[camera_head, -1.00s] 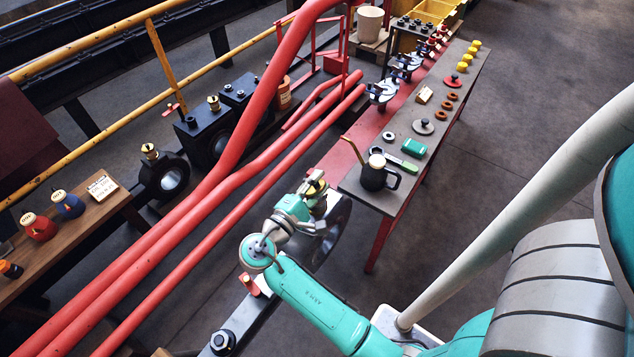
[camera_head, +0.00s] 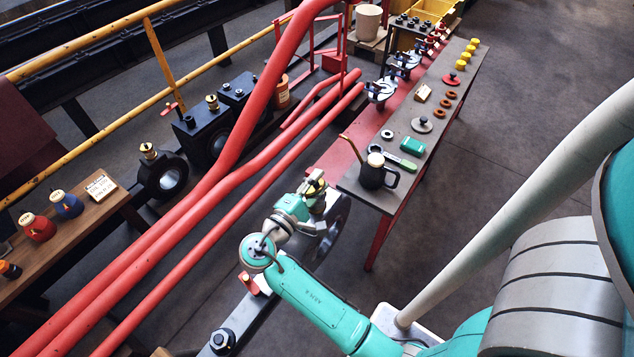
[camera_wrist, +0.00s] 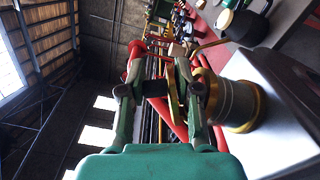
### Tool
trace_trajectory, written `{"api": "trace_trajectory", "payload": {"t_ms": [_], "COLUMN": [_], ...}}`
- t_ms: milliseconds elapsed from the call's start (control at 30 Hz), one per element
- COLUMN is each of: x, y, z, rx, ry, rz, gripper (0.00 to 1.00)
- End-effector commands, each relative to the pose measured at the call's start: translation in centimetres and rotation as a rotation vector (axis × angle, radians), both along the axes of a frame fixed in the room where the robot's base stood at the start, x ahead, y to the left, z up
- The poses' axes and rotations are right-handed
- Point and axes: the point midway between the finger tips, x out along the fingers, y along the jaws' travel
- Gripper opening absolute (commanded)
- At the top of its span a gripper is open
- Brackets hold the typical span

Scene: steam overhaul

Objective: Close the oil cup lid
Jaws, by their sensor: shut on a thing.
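The oil cup (camera_wrist: 236,100) is a grey cylinder with brass rims on a pale metal part, at the right of the wrist view. Its lid (camera_wrist: 175,103) looks like a thin yellow disc standing open, tilted away from the cup mouth. My gripper (camera_wrist: 160,88) is shut on the lid, with a dark knob-like piece between its fingers. The right finger is close beside the cup and hides part of its mouth. In the head view my gripper (camera_head: 312,190) is at the cup on the big rod end, and hides most of it.
A workbench (camera_head: 360,197) with a black oil can (camera_head: 372,178) stands just beyond the gripper. The oil can's spout points toward it. Red pipes (camera_head: 240,190) run along the left. Open floor (camera_head: 520,130) lies right of the bench.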

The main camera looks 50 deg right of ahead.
Motion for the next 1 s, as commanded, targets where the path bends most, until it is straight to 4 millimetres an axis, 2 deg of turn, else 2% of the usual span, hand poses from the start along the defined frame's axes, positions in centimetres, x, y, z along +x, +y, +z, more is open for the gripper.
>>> {"api": "trace_trajectory", "payload": {"t_ms": [967,1000], "x": [0.05,0.05], "y": [0.00,0.00], "z": [0.01,0.01], "rx": [0.000,0.000], "ry": [-0.004,-0.004], "rz": [0.001,0.001], "gripper": [0.00,0.42]}}
